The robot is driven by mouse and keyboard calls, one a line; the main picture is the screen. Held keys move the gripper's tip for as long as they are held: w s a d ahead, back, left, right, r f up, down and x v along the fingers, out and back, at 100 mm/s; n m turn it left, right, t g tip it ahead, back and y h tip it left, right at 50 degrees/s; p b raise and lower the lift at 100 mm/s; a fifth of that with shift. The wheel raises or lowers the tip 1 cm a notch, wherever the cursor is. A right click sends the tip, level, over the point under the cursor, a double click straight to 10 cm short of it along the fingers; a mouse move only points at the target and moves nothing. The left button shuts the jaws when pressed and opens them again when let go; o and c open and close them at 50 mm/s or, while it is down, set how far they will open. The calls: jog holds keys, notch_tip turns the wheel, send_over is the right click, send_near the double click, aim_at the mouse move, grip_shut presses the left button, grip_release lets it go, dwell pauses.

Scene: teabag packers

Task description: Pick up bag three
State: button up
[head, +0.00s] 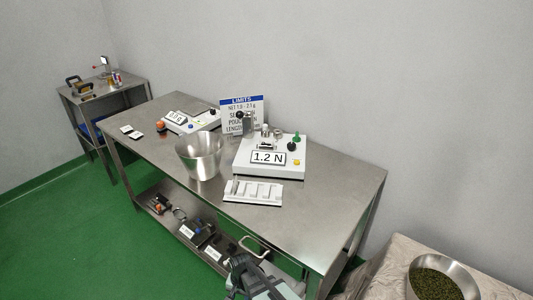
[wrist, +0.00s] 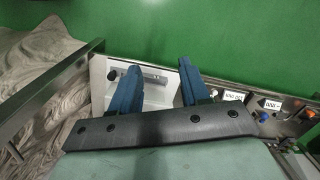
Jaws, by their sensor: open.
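My gripper (wrist: 158,67) is open and empty in the wrist view, its two blue fingers spread apart. In the head view my gripper (head: 243,263) is at the bottom, in front of the table's near edge and below the tabletop. A white slotted rack (head: 262,200) lies near the table's front edge, above and beyond my gripper. Small pale pieces stand at its slots, a greyish one (head: 235,186) at the left end. They are too small to tell which is bag three. The rack is not recognisable in the wrist view.
A steel bucket (head: 199,157) stands left of the rack. A white tester reading 1.2 N (head: 290,170) and a scale (head: 205,122) stand behind. The lower shelf (head: 178,226) holds several small devices. A bowl of green leaves (head: 443,268) is at bottom right. The tabletop's right end is clear.

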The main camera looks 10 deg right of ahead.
jog(key=w+a+r+m+t+y, duration=0.1)
jog(key=w+a+r+m, duration=0.35)
jog(key=w+r, duration=0.35)
jog(key=w+a+r+m+t, duration=0.1)
jog(key=w+a+r+m, duration=0.2)
jog(key=w+a+r, duration=0.45)
notch_tip(320, 180, up, 37)
jog(key=m+g+h, duration=0.1)
jog(key=m+h, duration=0.1)
jog(key=m, duration=0.8)
send_over(266, 138)
jog(key=shift+n, duration=0.25)
notch_tip(266, 138, down, 14)
jog(key=shift+w+d+r, duration=0.1)
jog(key=shift+w, duration=0.05)
grip_shut()
